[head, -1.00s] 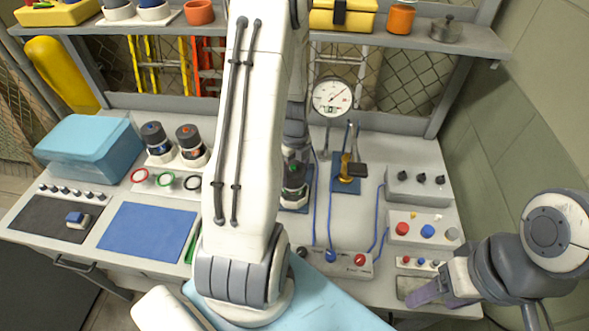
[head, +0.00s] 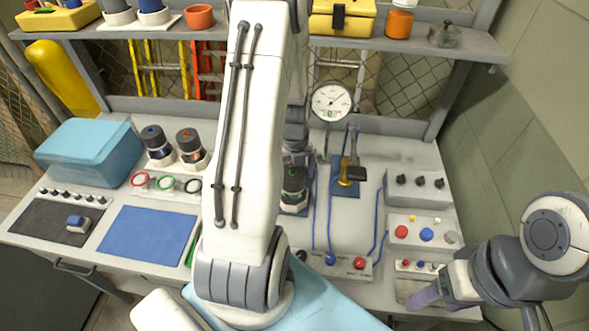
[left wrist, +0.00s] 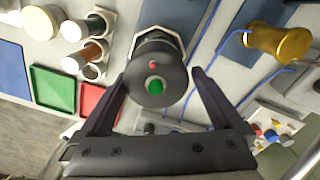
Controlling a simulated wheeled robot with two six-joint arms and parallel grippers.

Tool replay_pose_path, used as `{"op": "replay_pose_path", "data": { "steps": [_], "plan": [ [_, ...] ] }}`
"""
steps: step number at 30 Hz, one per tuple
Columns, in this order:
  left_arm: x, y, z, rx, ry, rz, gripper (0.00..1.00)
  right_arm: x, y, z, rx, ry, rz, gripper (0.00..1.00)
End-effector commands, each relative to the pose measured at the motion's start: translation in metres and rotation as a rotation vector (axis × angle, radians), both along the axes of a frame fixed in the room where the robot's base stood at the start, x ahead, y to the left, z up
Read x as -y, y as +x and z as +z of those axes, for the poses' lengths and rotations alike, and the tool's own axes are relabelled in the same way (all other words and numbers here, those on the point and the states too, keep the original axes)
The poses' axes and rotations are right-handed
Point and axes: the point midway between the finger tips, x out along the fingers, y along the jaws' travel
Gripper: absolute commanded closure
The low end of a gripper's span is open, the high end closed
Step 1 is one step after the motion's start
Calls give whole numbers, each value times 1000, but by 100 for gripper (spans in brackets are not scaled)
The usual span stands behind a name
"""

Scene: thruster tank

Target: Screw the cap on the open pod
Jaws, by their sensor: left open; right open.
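A dark round cap with a green dot and a small red mark (left wrist: 156,78) sits on the pod, whose pale angular collar shows beneath it in the left wrist view (left wrist: 152,37). In the head view this pod (head: 294,187) stands on a blue mat right of my left arm. I cannot tell how tightly the cap sits. My left gripper (left wrist: 161,77) is open, with one finger on each side of the cap; contact is unclear. In the head view my arm mostly hides that gripper. My right gripper (head: 422,297) is open and empty at the front right.
Two other capped pods (head: 157,146) stand in a white holder at left. Coloured rings (head: 165,183), a blue mat (head: 148,232) and a light-blue box (head: 88,150) lie nearby. A brass fitting (head: 346,172), blue hoses and a gauge (head: 332,101) are close right of the pod.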

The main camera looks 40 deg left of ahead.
Motion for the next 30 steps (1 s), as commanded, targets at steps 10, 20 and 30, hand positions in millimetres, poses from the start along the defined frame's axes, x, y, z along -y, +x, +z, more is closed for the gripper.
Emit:
{"op": "replay_pose_path", "data": {
  "steps": [10, 20, 30],
  "plan": [
    [0, 2, 54, 8, 4, -1, 0, 0, 0, -11, 0, 0, 1, 35],
    [0, 2, 100, 5, 3, -3, 0, 0, 0, -16, 0, 0, 1, 35],
    [1, 1, 104, 2, 1, -3, 0, 0, 0, -16, 0, 0, 1, 35]
  ]
}}
